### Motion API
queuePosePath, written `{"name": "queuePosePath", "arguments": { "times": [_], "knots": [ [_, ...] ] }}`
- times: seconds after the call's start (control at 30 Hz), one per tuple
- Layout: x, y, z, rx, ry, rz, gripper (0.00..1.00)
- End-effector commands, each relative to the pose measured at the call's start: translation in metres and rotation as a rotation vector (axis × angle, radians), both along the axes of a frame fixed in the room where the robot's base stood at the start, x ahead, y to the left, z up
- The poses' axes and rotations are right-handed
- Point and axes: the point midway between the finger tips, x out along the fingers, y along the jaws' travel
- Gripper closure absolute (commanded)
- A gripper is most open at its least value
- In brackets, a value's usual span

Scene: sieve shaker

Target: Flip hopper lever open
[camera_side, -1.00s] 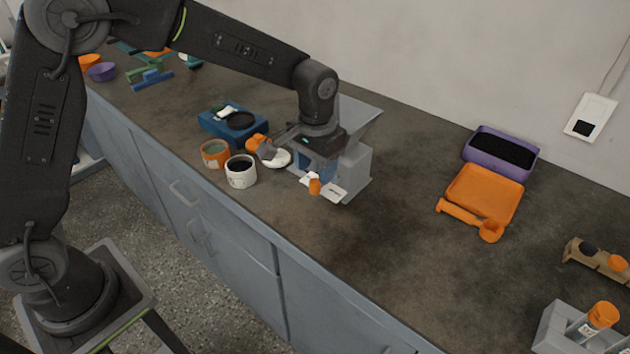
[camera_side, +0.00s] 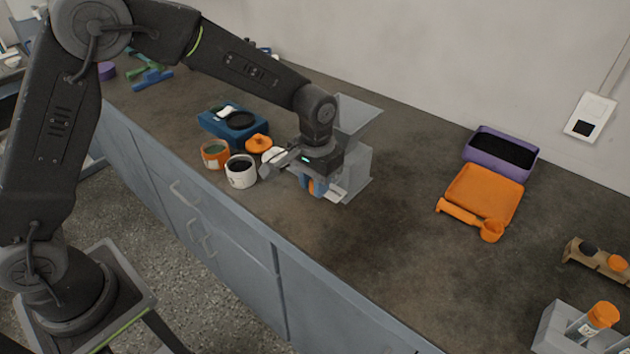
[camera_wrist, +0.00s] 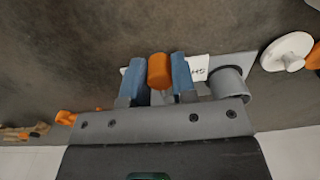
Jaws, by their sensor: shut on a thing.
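The grey hopper (camera_side: 357,172) stands on the bench with its flared top (camera_side: 358,114) behind my wrist. Its orange lever knob (camera_wrist: 159,70) shows between my gripper's two blue fingers in the wrist view. My gripper (camera_side: 316,188) is low at the hopper's front and shut on the knob, with a finger on each side of it. A white label (camera_wrist: 200,69) and a grey round part (camera_wrist: 230,82) of the hopper lie beside the fingers. The lever's arm is hidden.
A white cup (camera_side: 240,172), an orange cup (camera_side: 215,153), an orange lid (camera_side: 258,142) and a blue device (camera_side: 232,122) stand close on the left. A white lid (camera_wrist: 288,52) lies near the hopper. An orange tray (camera_side: 484,194) and purple tray (camera_side: 500,152) lie right; bench between is clear.

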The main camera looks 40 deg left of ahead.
Motion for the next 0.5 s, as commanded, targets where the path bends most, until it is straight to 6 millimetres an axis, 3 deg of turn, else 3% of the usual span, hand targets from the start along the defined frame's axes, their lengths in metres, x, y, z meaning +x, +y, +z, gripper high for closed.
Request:
{"name": "queuePosePath", "arguments": {
  "times": [0.17, 0.33, 0.5],
  "knots": [
    [0.000, 0.000, 0.000, 0.000, -0.001, 0.000, 0.98],
    [0.000, -0.003, 0.000, 0.000, 0.000, 0.033, 0.99],
    [0.002, -0.012, 0.000, 0.000, 0.000, 0.185, 0.99]
  ]
}}
